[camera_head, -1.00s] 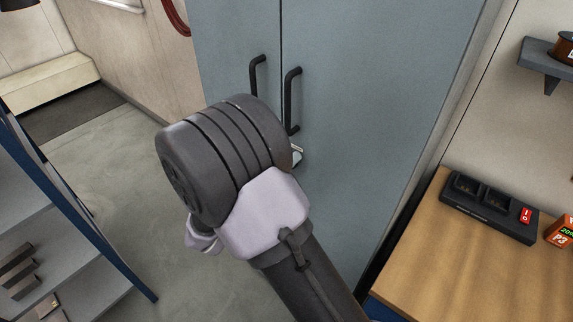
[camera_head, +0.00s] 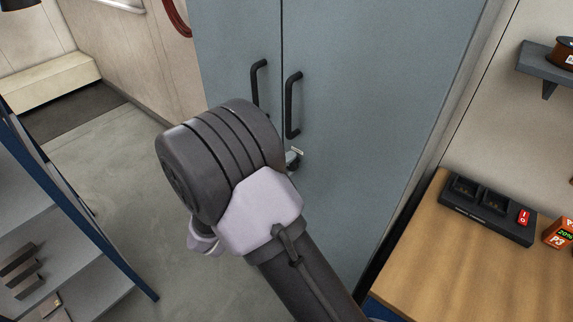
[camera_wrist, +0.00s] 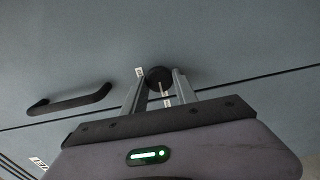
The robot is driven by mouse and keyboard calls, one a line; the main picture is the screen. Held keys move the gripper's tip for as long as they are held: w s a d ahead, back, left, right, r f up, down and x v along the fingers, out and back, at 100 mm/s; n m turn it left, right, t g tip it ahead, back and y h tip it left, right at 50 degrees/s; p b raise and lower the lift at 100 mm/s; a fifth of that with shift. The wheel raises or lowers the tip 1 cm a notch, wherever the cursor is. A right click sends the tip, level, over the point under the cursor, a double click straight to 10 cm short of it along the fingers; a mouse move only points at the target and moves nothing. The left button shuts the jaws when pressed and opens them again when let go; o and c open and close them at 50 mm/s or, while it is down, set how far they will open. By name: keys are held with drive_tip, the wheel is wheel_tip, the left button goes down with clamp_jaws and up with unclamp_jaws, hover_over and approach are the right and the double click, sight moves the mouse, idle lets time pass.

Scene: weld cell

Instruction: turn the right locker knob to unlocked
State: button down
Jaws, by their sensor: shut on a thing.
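The right locker door (camera_head: 375,110) is grey-blue and closed, with a black bar handle (camera_head: 291,105). Below that handle, a small part of the lock area (camera_head: 295,154) shows past my arm. In the wrist view, the dark round knob (camera_wrist: 159,76) sits on the door between the fingertips of my gripper (camera_wrist: 157,82), which is shut on it. A pale mark (camera_wrist: 163,90) runs on or beside the knob toward the gripper. A small white label (camera_wrist: 139,71) is just left of the knob, and another (camera_wrist: 167,100) lies between the fingers. Their text is unreadable.
The left locker door (camera_head: 235,50) has its own bar handle (camera_head: 257,80). A wooden bench (camera_head: 440,260) with a black charger (camera_head: 490,207) stands at the right. A blue-edged shelf rack (camera_head: 75,215) stands at the left. Open floor (camera_head: 130,180) lies between.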

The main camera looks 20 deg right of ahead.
idle(0.3)
drive_tip(key=c, duration=1)
unclamp_jaws()
drive_tip(key=shift+c, duration=0.2)
drive_tip(key=p+v, duration=0.2)
drive_tip(key=v, duration=1.5)
drive_tip(key=shift+s+a, duration=0.15)
